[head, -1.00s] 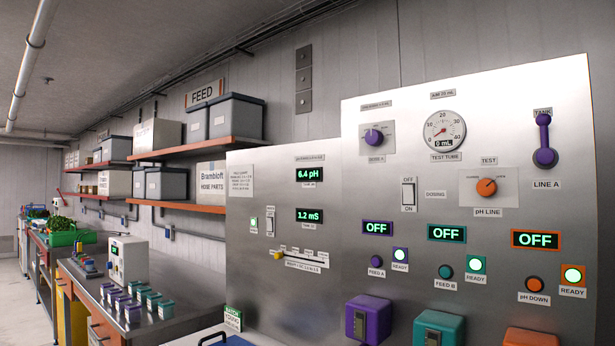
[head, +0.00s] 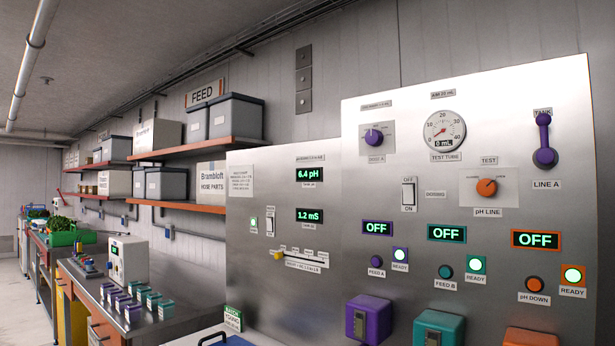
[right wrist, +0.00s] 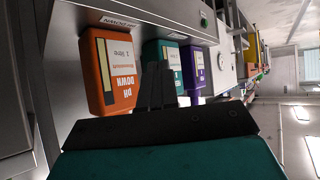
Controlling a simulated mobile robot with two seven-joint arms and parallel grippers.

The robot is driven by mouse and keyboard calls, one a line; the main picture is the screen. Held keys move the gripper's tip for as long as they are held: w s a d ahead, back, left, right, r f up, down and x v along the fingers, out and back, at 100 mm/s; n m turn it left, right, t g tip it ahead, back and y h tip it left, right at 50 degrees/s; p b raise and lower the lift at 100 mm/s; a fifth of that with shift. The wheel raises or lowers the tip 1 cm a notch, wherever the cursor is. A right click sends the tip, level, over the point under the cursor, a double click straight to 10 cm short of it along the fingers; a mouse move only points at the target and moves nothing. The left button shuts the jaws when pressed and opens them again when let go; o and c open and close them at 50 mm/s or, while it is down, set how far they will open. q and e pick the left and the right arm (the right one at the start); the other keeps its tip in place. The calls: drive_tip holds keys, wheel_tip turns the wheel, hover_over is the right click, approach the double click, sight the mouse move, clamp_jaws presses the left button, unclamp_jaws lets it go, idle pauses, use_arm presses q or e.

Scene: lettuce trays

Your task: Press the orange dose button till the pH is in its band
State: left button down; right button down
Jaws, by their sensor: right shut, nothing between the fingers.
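The orange dose button (head: 534,284), labelled pH DOWN, is on the steel panel (head: 320,230) at the right of the head view. An orange-framed display (head: 536,240) above it reads OFF, and a READY lamp (head: 572,275) beside it is lit. The tank pH display (head: 309,174) reads 6.4 pH. In the right wrist view my right gripper (right wrist: 157,75) is shut and empty, in front of the bottles. The orange pH DOWN bottle (right wrist: 110,72) is left of it there. No gripper shows in the head view.
Purple (head: 369,320) and teal (head: 438,329) bottles stand below the panel, left of the orange one (head: 530,337). The pH LINE knob (head: 487,187) and purple LINE A lever (head: 544,140) stick out above. A steel bench (head: 150,300) with small bottles is at the left.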

drive_tip(key=shift+s, duration=0.1)
idle(0.7)
drive_tip(key=d+r+g+h+b, duration=0.1)
drive_tip(key=d+r+g+h, duration=0.1)
drive_tip(key=d+r+g, duration=0.35)
drive_tip(key=w+d+r+n+t, duration=0.1)
drive_tip(key=w+d+r+t, duration=0.3)
drive_tip(key=w+r, duration=0.55)
drive_tip(key=w+d+r+t, duration=0.2)
drive_tip(key=w+r+t, duration=0.4)
drive_tip(key=w+r, duration=0.35)
drive_tip(key=w+d+r+n+t, duration=0.1)
drive_tip(key=w+d+r+t, duration=0.1)
drive_tip(key=r, duration=0.8)
drive_tip(key=w+d+r+n+t+y, duration=0.1)
drive_tip(key=w+d+r+t, duration=0.2)
drive_tip(key=r, duration=0.8)
drive_tip(key=shift+w+d+n+t, duration=0.2)
drive_tip(key=shift+d+n+t, duration=0.1)
drive_tip(key=shift+t, duration=0.25)
